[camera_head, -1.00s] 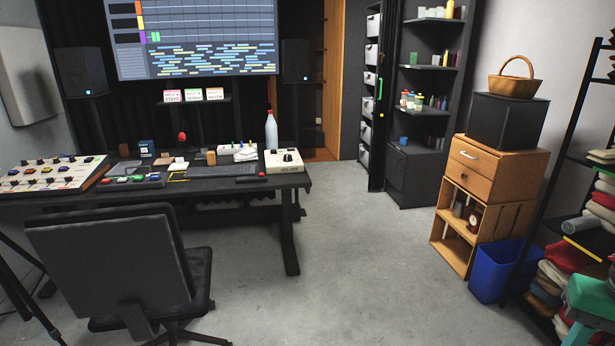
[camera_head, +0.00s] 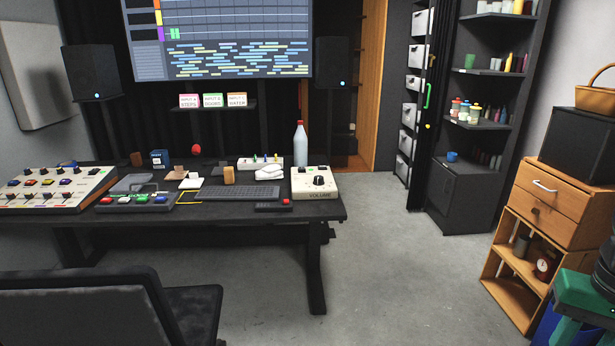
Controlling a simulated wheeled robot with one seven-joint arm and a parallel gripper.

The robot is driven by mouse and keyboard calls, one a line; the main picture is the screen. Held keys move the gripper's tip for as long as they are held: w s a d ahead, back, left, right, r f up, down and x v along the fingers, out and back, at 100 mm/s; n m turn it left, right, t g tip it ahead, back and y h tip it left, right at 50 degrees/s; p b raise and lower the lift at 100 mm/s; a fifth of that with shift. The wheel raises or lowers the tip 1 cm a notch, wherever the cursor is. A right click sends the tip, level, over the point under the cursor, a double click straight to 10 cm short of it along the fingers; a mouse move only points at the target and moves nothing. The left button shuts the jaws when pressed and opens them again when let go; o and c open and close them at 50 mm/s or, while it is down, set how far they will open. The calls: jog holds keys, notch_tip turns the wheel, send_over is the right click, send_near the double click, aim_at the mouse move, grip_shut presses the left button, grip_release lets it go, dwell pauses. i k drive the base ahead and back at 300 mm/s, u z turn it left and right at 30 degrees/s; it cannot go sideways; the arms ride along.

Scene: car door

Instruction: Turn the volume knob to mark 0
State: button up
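The volume knob (camera_head: 319,181) is a dark round knob on a cream box (camera_head: 299,190) labelled VOLUME. The box sits at the right end of the dark desk (camera_head: 250,211). The marks around the knob are too small to read, so I cannot tell where it points. My gripper is not in view.
A pale bottle (camera_head: 300,145) stands just behind the box. A keyboard (camera_head: 238,193) and a button panel (camera_head: 135,201) lie to its left. A black chair (camera_head: 85,312) stands before the desk's left side. Grey floor (camera_head: 395,265) is clear right of the desk.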

aim_at(318, 179)
jog(key=u, duration=0.15)
jog(key=i, duration=1.15)
jog(key=u, duration=0.35)
jog(key=i, duration=1.3)
jog(key=u, duration=0.15)
